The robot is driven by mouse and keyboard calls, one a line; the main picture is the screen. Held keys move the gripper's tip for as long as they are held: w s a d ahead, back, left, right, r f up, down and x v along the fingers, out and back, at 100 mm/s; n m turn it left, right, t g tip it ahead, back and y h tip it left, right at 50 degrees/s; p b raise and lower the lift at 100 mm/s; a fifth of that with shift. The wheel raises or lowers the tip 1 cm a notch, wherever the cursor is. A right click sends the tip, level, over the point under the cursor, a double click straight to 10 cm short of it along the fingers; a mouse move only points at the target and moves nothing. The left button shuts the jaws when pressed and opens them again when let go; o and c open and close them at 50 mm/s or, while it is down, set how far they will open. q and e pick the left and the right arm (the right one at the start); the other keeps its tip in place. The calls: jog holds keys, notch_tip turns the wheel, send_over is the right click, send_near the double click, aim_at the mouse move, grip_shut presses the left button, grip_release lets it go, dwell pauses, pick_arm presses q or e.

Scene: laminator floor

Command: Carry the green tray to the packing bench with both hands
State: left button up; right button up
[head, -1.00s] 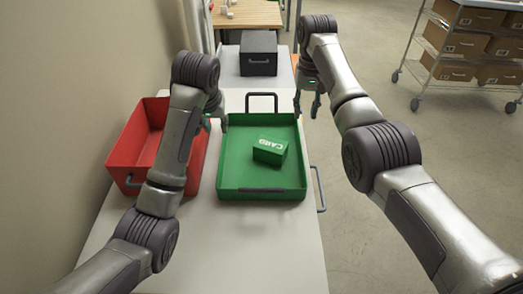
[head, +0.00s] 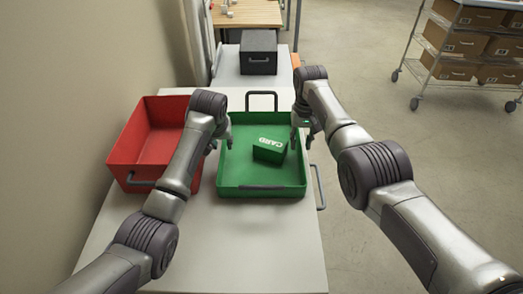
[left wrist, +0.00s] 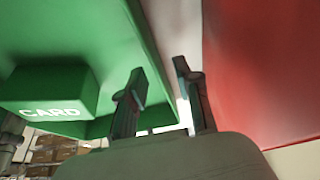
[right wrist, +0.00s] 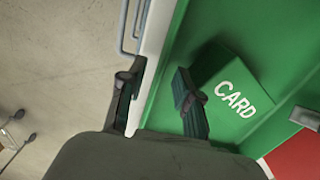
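The green tray (head: 240,178) lies on the white table, with a green box marked CARD (head: 269,150) inside it. It has dark handles at its far and near ends. My left gripper (head: 222,144) is at the tray's left side. In the left wrist view its open fingers (left wrist: 160,95) are apart, one over the tray and one over the gap outside. My right gripper (head: 303,138) is at the right side. In the right wrist view its open fingers (right wrist: 158,100) sit either side of the tray's wall, the inner one close to the CARD box. Whether either touches the wall is unclear.
A red bin (head: 140,150) stands close to the tray's left. A black box (head: 258,54) stands on the table beyond. A wooden-topped bench (head: 250,14) is at the back. A rack of cardboard boxes (head: 460,45) is at far right. Floor right of the table is clear.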

pick_arm(q)
jog(key=shift+w+f, duration=0.25)
jog(key=shift+f, duration=0.4)
pick_arm(e)
jog(key=shift+f, duration=0.7)
pick_arm(q)
grip_shut()
pick_arm(e)
grip_shut()
